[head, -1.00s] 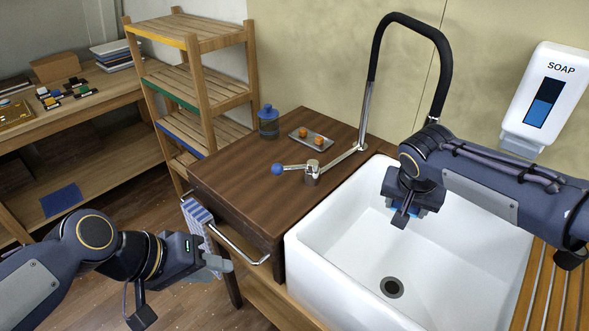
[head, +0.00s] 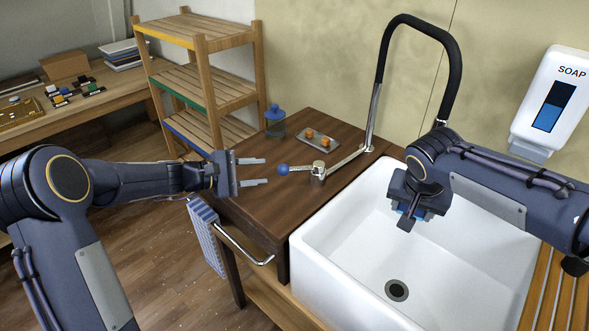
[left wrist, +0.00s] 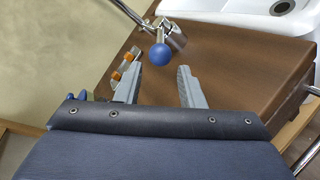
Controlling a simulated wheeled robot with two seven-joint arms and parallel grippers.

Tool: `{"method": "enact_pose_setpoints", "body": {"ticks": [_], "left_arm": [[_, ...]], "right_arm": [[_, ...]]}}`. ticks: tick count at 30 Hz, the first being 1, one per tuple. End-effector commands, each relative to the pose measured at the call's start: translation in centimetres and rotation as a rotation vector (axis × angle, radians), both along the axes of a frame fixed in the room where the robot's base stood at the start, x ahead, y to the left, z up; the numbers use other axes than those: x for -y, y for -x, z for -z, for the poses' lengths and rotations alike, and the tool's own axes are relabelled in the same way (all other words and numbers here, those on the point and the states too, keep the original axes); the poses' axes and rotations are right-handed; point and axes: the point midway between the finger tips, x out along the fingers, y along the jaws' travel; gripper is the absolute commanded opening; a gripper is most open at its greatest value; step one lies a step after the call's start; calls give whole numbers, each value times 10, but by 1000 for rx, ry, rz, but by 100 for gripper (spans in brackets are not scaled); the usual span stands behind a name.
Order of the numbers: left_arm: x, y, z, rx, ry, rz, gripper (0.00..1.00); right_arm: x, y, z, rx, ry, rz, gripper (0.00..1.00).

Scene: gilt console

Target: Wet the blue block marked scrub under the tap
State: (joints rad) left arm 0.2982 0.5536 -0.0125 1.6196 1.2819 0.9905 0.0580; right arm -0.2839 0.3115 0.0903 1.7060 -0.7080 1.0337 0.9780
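The tap has a tall black spout (head: 459,62) that arches over the white sink (head: 340,225). Its lever ends in a blue knob (head: 283,169) above the wooden counter. My left gripper (head: 262,172) is open and empty, its fingers pointing at the knob from the left. In the left wrist view, the knob (left wrist: 158,54) shows just beyond and between the open fingertips (left wrist: 160,70). My right gripper (head: 408,214) is over the sink, shut on the blue block (head: 402,210). The block is mostly hidden by the gripper, and its marking cannot be seen.
A blue jar (head: 275,122) and a tray (head: 311,143) with orange pieces stand on the counter (head: 255,200) behind the lever. A striped towel (head: 205,235) hangs by a metal rail (head: 243,247) at the front. A soap dispenser (head: 548,105) is on the wall.

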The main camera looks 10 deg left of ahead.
Motion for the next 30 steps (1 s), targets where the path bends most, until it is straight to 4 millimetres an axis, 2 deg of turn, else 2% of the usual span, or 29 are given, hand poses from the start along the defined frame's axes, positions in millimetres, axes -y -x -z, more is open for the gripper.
{"method": "enact_pose_setpoints", "body": {"ticks": [9,15,21,30], "left_arm": [[50,-31,15,-1,0,7,35],[77,-50,24,1,-3,5,35],[89,-59,28,1,-3,3,35],[91,-60,28,1,-3,3,35]], "right_arm": [[0,0,0,0,0,0,29],[0,0,0,0,0,0,29],[0,0,0,0,0,0,29],[0,0,0,0,0,0,29]]}}
